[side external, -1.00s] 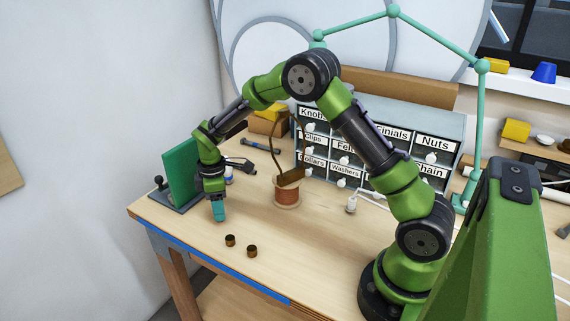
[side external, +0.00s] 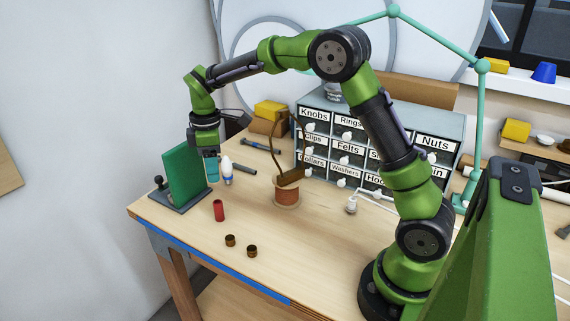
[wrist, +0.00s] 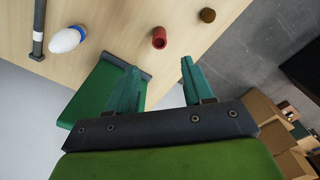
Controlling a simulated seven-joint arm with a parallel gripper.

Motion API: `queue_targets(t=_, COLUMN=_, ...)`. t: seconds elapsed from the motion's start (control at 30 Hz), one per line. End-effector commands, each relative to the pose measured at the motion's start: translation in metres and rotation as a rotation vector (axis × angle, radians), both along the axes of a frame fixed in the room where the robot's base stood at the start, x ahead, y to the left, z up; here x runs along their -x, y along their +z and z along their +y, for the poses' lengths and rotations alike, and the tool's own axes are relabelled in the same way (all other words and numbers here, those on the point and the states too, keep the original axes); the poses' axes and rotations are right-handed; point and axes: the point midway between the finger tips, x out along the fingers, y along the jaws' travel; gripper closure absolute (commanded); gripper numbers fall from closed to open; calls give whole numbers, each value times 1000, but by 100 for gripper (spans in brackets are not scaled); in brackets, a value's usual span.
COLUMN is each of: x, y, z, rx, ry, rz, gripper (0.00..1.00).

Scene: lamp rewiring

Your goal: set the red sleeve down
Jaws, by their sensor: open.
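The red sleeve (side external: 219,211) stands upright on the bench, left of the copper-coloured spool. It also shows in the wrist view (wrist: 159,38), where its open end is visible. My gripper (side external: 211,170) is above the sleeve and apart from it, raised near the green panel. In the wrist view my gripper (wrist: 163,85) has its two teal fingers spread wide with nothing between them.
Two small brown caps (side external: 241,246) stand near the front edge. A green upright panel (side external: 183,174) and a white-and-blue bulb (side external: 227,171) are close to my gripper. A copper-coloured spool (side external: 287,192) and a labelled drawer cabinet (side external: 435,142) stand further right.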

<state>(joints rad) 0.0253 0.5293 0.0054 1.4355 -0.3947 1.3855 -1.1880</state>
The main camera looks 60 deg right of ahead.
Motion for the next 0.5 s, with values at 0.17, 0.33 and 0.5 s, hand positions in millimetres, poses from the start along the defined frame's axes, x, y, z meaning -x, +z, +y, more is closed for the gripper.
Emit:
queue_targets(t=0.17, x=27, y=40, z=7, rx=-29, ry=-128, rz=-81, gripper=49)
queue_targets(t=0.33, x=84, y=87, z=19, rx=-110, ry=-381, rz=-210, gripper=49)
queue_targets(t=0.5, x=148, y=111, z=30, rx=-232, ry=-645, rz=-328, gripper=49)
